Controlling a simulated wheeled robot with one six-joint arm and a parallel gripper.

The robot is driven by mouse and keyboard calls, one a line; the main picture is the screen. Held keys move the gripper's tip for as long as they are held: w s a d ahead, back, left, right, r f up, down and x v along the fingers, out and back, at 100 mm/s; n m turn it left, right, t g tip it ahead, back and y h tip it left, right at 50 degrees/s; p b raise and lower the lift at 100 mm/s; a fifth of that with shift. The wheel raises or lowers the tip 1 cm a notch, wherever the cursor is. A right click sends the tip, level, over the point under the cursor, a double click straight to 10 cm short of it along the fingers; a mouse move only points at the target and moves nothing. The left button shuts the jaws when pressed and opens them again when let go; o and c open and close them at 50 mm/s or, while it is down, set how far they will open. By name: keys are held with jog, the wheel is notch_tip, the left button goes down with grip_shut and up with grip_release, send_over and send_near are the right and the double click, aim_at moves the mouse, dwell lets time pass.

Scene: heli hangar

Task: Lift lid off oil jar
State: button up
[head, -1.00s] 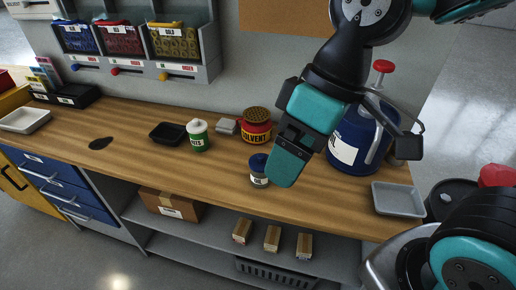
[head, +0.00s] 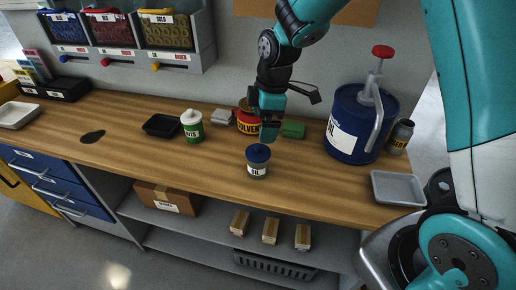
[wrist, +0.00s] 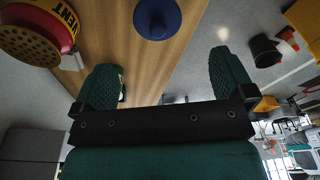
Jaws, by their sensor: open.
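The oil jar (head: 257,170) is a small clear jar with a label, upright near the front of the wooden workbench. Its blue lid (head: 259,153) sits on top of it. In the wrist view the round blue lid (wrist: 157,17) shows at the top, ahead of the fingers and between them, with a small knob in its middle. My gripper (head: 268,132) hangs behind and above the jar in the head view, apart from the lid. In the wrist view my gripper (wrist: 165,85) has its two green fingers spread wide with nothing between them.
The red solvent tin (head: 248,123) stands close behind my gripper; it also shows in the wrist view (wrist: 40,30). A green-and-white jar (head: 192,130) and black tray (head: 163,125) are left. A large blue oil can (head: 345,125) and grey tray (head: 397,188) are right.

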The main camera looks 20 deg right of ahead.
aim_at(258, 146)
jog(key=f, duration=0.3)
jog(key=a+f+p, duration=0.1)
jog(key=f, duration=0.2)
jog(key=f+p, duration=0.1)
jog(key=f, duration=0.1)
jog(key=shift+w+a+f, duration=0.2)
jog(key=shift+w+f, duration=0.15)
jog(key=shift+f, duration=0.05)
jog(key=shift+c, duration=0.5)
jog(key=c, duration=0.8)
